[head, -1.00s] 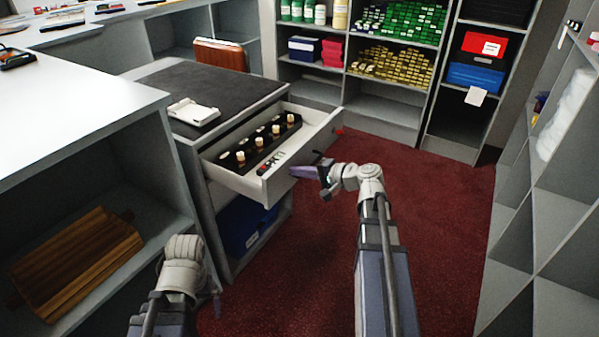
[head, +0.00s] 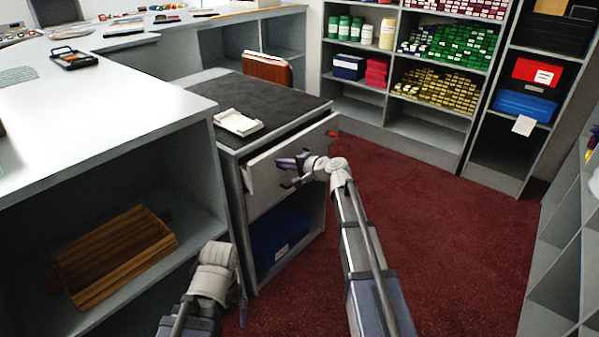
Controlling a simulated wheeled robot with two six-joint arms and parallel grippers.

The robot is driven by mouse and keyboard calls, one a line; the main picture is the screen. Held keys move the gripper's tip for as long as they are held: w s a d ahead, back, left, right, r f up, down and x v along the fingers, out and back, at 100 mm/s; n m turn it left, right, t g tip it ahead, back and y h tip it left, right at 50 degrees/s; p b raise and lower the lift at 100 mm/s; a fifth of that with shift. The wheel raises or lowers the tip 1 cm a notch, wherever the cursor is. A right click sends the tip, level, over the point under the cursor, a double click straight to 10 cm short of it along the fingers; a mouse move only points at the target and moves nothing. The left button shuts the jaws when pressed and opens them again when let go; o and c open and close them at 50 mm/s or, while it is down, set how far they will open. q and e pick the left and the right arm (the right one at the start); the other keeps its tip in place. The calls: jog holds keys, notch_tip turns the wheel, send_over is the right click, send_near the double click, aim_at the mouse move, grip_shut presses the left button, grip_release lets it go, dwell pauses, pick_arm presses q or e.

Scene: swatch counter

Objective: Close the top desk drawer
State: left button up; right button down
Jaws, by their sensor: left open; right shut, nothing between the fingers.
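The top desk drawer (head: 264,181) is in the grey desk unit under the dark mat (head: 262,103). Its front panel stands slightly proud of the unit, with a narrow dark gap along the top; its inside is hidden. My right gripper (head: 286,163) is shut and empty, its fingers at the middle of the drawer front. I cannot tell whether they touch it. My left gripper (head: 241,304) is low in front of the desk unit, away from the drawer; its fingers are mostly hidden behind its wrist.
A white counter (head: 110,115) with a wooden box (head: 115,252) on its shelf stands at the left. A blue bin (head: 280,238) sits in the open bay below the drawer. A white tray (head: 238,123) lies on the mat. Red carpet (head: 430,230) is clear to the right.

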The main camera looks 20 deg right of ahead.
aim_at(275, 157)
jog(key=w+a, duration=0.1)
jog(key=w, duration=0.1)
jog(key=w+a, duration=0.1)
jog(key=shift+w+a, duration=0.3)
jog(key=shift+w, duration=0.1)
jog(key=shift+w+a, duration=0.15)
jog(key=shift+w, duration=0.1)
jog(key=shift+r, duration=0.1)
jog(key=shift+a, duration=0.1)
